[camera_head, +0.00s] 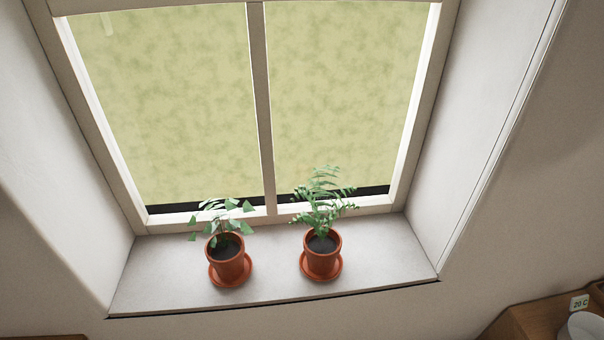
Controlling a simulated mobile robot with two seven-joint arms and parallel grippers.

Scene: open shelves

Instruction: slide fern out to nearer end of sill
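The fern (322,205) has narrow feathery fronds. It stands upright in a terracotta pot (321,259) on a round terracotta saucer, a little right of the middle of the pale window sill (167,279). Its fronds reach up in front of the window's lower frame. Bare sill lies between its saucer and the sill's right end. Neither of my grippers is in view.
A second terracotta pot (229,264) with a broad-leaved plant (227,213) stands on its own saucer left of the fern, with a gap between. White walls close both sill ends. A wooden surface (530,322) with a small "20 C" label (579,303) shows at bottom right.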

